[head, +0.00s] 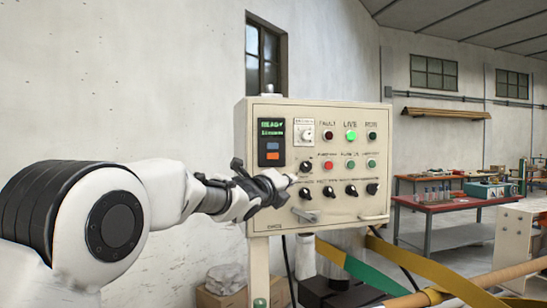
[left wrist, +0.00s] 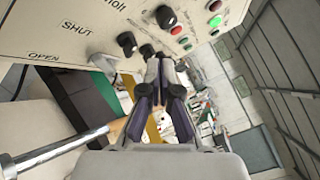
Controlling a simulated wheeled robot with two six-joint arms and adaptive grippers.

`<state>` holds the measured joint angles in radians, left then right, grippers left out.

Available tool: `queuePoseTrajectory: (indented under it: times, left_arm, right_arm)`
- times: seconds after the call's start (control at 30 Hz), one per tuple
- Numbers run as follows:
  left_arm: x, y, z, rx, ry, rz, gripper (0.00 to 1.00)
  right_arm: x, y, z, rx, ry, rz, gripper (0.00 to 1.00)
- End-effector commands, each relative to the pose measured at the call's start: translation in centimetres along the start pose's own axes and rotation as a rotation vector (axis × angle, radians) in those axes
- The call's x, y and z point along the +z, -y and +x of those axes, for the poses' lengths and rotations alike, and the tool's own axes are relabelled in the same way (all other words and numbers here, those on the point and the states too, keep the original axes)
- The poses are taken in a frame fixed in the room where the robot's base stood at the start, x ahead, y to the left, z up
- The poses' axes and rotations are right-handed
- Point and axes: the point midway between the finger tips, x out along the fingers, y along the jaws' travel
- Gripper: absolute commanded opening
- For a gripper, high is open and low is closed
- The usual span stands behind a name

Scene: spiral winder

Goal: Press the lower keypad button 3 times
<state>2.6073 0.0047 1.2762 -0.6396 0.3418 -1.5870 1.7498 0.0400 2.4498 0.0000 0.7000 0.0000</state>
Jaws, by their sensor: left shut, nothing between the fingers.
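The keypad (head: 272,137) is a dark unit at the upper left of the cream control panel (head: 370,208). Its green-lit display reads READY. My left gripper (head: 293,179) is shut and empty. In the head view its tips appear below and slightly right of the orange button, near the dark knobs. In the left wrist view the shut fingers (left wrist: 162,60) point at the panel near several knobs; the keypad is out of that view. I cannot tell whether the tips touch the panel.
Dark knobs, a red button (head: 328,165) and a lit green lamp (head: 351,135) crowd the panel near the gripper. Handles stick out at its lower edge. Yellow and green bands (head: 405,262) cross in front at the lower right. A red table (head: 450,205) stands behind.

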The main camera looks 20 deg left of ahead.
Motion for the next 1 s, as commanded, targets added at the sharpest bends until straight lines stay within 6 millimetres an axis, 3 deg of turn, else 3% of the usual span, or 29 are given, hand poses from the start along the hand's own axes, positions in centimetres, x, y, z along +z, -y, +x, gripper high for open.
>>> queuePoseTrajectory:
  times: [0.03, 0.1, 0.23, 0.63, 1.0]
  left_arm:
    - [1.2, 1.9, -1.1, 0.006, -0.003, 0.064, 0.0]
    - [1.9, 3.2, -1.8, -0.008, 0.004, 0.084, 0.0]
    - [2.7, 4.4, -2.3, -0.024, 0.016, 0.086, 0.0]
    - [3.1, 4.5, -2.0, -0.027, 0.017, 0.084, 0.0]
    - [6.0, 2.9, 1.3, -0.026, 0.017, 0.083, 0.0]
  right_arm:
    - [0.0, 0.0, -0.5, 0.0, 0.0, 0.0, 0.4]
    - [0.0, 0.0, -0.5, 0.0, 0.0, 0.0, 0.4]
    - [0.0, 0.0, -0.6, 0.0, 0.0, 0.0, 0.4]
    - [0.0, 0.0, -1.1, 0.0, 0.0, 0.0, 0.4]
    - [0.0, 0.1, -6.4, 0.0, 0.0, 0.0, 0.4]
